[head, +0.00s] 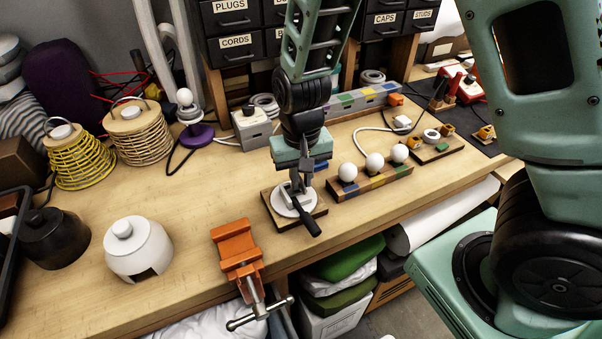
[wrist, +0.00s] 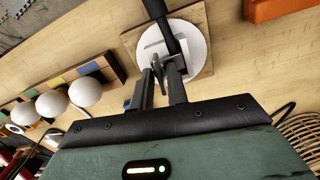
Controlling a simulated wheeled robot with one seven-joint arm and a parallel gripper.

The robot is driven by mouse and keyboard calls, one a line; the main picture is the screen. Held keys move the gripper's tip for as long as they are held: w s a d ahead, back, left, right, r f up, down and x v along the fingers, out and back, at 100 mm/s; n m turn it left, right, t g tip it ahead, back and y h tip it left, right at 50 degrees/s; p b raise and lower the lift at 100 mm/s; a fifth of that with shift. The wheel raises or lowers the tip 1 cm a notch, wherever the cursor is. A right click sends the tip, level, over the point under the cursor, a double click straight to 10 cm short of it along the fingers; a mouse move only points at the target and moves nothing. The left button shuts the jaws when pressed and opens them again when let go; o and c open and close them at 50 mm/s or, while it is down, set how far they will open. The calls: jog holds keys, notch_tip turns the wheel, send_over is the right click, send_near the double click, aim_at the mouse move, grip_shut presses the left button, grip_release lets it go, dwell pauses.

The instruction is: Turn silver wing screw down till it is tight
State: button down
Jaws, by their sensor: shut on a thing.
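My gripper (head: 299,183) reaches down over a round white disc (head: 284,207) on a square wooden board (head: 321,210) on the workbench. In the wrist view its two fingers (wrist: 164,76) are shut on a small grey metal piece (wrist: 157,68), which I take to be the silver wing screw. The fingers hide much of it, and its thread and seating do not show. A black handle (head: 308,222) runs from the disc toward the bench's front edge; it also crosses the disc in the wrist view (wrist: 166,14).
A coloured strip with white globes (head: 374,161) stands just right of the board. An orange vise (head: 237,252) is clamped at the front edge, to the left. A white pot (head: 138,250) and wound baskets (head: 141,134) stand farther left.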

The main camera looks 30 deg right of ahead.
aim_at(301, 179)
jog(key=m+p, duration=0.2)
jog(key=m, duration=0.2)
jog(key=shift+r+p, duration=0.15)
jog(key=shift+p, duration=0.15)
jog(key=m+p, duration=0.2)
jog(key=m, duration=0.2)
jog(key=shift+m+p, duration=0.3)
jog(key=shift+p, duration=0.05)
jog(key=shift+f, duration=0.2)
jog(key=c, duration=1.6)
grip_release()
jog(key=shift+o, duration=0.2)
notch_tip(301, 179, up, 7)
jog(key=p, duration=0.6)
jog(key=shift+f, duration=0.2)
jog(key=shift+p, duration=0.3)
jog(key=shift+c, duration=0.4)
